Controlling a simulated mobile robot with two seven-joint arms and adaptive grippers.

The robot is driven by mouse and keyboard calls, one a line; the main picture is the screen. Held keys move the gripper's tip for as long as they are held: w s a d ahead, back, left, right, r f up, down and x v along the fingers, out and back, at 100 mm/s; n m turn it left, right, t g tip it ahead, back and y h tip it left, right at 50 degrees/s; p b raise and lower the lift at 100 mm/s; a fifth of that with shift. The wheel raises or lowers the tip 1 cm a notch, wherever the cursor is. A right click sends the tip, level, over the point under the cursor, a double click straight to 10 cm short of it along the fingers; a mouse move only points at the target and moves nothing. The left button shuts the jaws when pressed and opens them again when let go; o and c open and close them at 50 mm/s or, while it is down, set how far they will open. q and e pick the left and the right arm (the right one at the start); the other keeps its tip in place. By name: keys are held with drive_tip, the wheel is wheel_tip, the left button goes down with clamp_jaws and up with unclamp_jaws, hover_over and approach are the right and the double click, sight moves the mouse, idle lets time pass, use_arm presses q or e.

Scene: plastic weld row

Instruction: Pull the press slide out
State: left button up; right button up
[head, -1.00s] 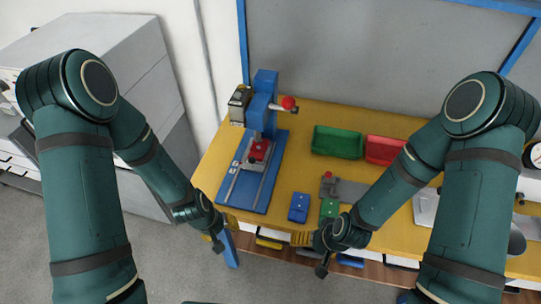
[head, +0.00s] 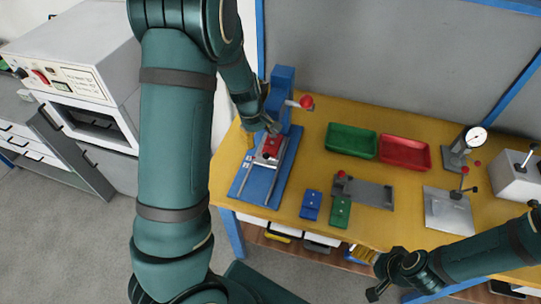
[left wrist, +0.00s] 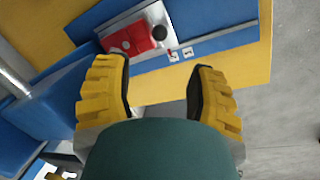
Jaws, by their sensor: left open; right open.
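The press (head: 281,88) has a blue column, a lever with a red ball, and a blue base plate (head: 252,186) with two rails. Its slide, a light plate with a red block (head: 271,147), sits on the rails near the column. My right gripper (head: 362,255) is open and empty at the table's front edge.
Green (head: 352,139) and red (head: 404,152) trays lie right of the press. Blue (head: 311,204) and green (head: 340,211) blocks and a grey fixture (head: 370,194) lie nearer the front. A dial gauge stand (head: 463,149) stands further right. A grey oven-like cabinet (head: 76,75) is at left.

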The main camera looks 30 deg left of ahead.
sight(265, 154)
use_arm(q)
drive_tip(key=f+b, duration=0.1)
drive_tip(key=f, duration=0.2)
drive_tip(key=w+f, duration=0.1)
drive_tip(key=f, duration=0.3)
drive_tip(key=w+f+b, duration=0.1)
drive_tip(key=f, duration=0.3)
drive_tip(key=shift+d+f+b, duration=0.2)
drive_tip(key=shift+d+b, duration=0.15)
drive_tip(key=shift+d, duration=0.05)
clamp_jaws()
